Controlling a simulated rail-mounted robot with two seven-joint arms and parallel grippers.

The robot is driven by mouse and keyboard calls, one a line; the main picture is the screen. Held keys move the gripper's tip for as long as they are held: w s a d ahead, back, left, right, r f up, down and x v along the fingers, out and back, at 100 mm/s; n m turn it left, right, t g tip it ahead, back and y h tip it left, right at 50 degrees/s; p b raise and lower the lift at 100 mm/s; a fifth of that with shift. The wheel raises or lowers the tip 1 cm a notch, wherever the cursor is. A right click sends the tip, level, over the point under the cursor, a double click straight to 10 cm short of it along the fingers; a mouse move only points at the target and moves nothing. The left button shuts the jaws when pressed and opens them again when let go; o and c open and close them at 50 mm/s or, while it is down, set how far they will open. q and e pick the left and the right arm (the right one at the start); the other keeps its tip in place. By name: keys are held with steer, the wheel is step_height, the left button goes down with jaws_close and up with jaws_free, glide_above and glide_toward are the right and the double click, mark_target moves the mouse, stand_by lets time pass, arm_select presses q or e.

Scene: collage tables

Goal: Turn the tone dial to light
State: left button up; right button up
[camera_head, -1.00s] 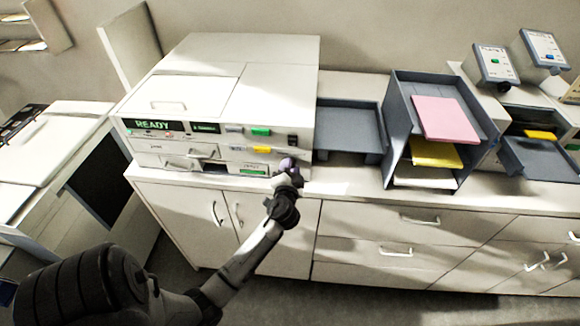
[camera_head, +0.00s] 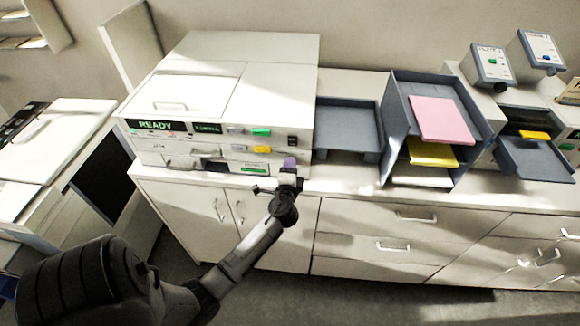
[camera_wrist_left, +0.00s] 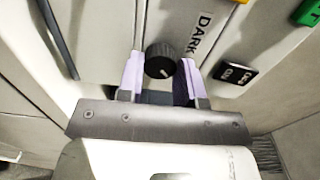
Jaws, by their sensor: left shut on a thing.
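The tone dial (camera_wrist_left: 160,60) is a round black knob with a white mark on the printer's front, and it shows in the left wrist view. The word DARK (camera_wrist_left: 199,35) is printed beside it. My left gripper (camera_wrist_left: 162,76) has pale purple fingertips, one on each side of the knob, and is shut on it. The knob's white mark points down and slightly right in that view. In the head view my left gripper (camera_head: 289,164) is at the lower right of the printer front and hides the dial. My right gripper is not in view.
The white printer (camera_head: 210,95) has a READY display (camera_head: 156,125), a green button (camera_head: 261,132) and a yellow one (camera_head: 262,149). A black switch (camera_wrist_left: 236,73) lies near the dial. A grey tray (camera_head: 348,128) and a paper rack (camera_head: 440,140) stand to the right.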

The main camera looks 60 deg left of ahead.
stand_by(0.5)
arm_select(q)
steer(key=o, duration=0.9)
steer(key=shift+b+v, duration=1.2)
steer(key=shift+v, duration=5.7)
